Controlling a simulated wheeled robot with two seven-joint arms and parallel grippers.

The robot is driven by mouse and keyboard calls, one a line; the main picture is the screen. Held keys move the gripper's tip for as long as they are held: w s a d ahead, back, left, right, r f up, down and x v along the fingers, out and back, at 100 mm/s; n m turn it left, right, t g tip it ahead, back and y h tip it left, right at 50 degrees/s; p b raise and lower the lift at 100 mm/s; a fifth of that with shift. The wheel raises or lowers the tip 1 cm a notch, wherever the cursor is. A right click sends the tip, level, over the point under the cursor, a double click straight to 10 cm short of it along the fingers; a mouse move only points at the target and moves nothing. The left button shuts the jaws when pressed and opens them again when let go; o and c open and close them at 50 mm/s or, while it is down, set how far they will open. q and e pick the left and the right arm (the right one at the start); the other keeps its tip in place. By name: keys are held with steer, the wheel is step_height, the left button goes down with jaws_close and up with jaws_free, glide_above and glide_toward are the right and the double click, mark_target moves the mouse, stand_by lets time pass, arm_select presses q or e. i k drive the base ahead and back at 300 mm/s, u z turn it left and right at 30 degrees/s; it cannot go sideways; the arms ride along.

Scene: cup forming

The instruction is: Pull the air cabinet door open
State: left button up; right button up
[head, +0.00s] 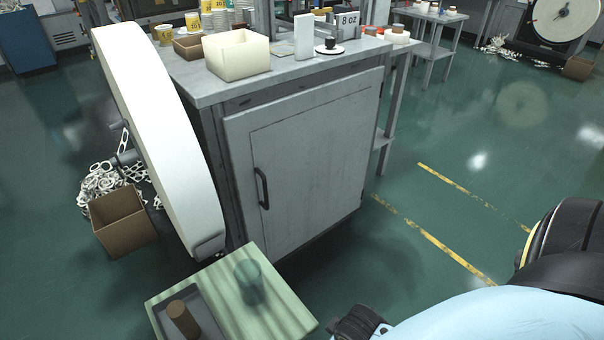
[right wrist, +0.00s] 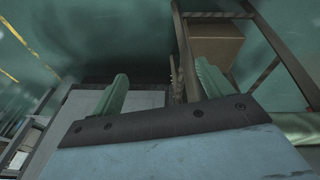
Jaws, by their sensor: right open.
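The air cabinet door (head: 310,160) is a worn, light grey panel on the front of the grey cabinet under the worktable. It looks closed against its frame. A black vertical bar handle (head: 262,188) sits near its left edge. My right gripper (right wrist: 160,88) is open, its two green fingers spread wide with nothing seen held between them. A pale grey surface shows behind the fingers; I cannot tell whether it is the door. The handle is not clearly seen in the right wrist view. My left gripper is not in view.
A large white roll (head: 160,130) stands left of the cabinet, beside a cardboard box (head: 122,220). A low green-topped stand (head: 225,315) holding a brown cylinder (head: 183,318) is in front. The worktable (head: 200,85) carries cups and boxes.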

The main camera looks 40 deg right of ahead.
mark_target(299, 160)
steer(key=k, duration=0.5)
steer(key=z, duration=3)
steer(key=i, duration=0.9)
steer(key=u, duration=3.8)
steer(key=k, duration=0.3)
steer(key=z, duration=0.3)
steer(key=i, duration=1)
